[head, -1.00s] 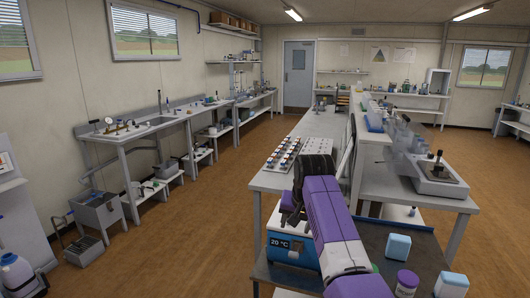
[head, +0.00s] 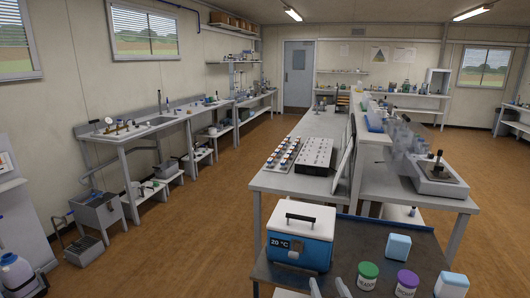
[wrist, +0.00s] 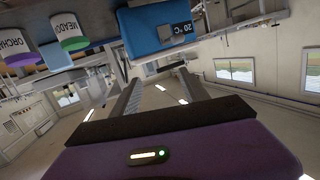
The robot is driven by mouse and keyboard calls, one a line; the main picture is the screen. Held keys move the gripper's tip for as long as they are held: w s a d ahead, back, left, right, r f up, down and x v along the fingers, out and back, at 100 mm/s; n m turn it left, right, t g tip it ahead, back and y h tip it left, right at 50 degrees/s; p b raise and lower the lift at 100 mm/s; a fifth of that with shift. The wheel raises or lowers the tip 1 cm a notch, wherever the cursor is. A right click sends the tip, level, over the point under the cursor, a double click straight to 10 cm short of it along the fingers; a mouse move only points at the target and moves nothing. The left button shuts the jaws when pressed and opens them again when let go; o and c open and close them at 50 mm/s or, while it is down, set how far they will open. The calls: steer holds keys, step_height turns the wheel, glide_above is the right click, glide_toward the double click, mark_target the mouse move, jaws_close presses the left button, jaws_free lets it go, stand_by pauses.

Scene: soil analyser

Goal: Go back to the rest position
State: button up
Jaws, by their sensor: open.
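My gripper shows in the wrist view (wrist: 158,75) with its two grey fingers spread apart and nothing between them. In the head view only the tips of its fingers (head: 328,287) show at the bottom edge, low in front of the dark cart top. The rest of my arm is out of the head view. The blue cool box (head: 297,252) with a white lid and "20 °C" display stands beyond the fingertips, apart from them. It also shows at the top of the wrist view (wrist: 155,32), upside down.
A green-lidded jar (head: 367,275), a purple-lidded jar (head: 405,284) and pale blue containers (head: 397,247) stand on the dark cart top (head: 345,240). Behind it, the bench holds a rack of vials (head: 283,154) and a perforated block (head: 317,156). Open floor (head: 200,225) lies left.

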steer(key=s+d+r, duration=0.1)
steer(key=s+d, duration=0.1)
steer(key=s, duration=2.2)
steer(key=s+d+r+g, duration=0.1)
steer(key=s+d+r, duration=0.1)
steer(key=s, duration=2.2)
steer(key=shift+s+h, duration=0.35)
steer(key=shift+h, duration=0.05)
steer(key=shift+c, duration=0.4)
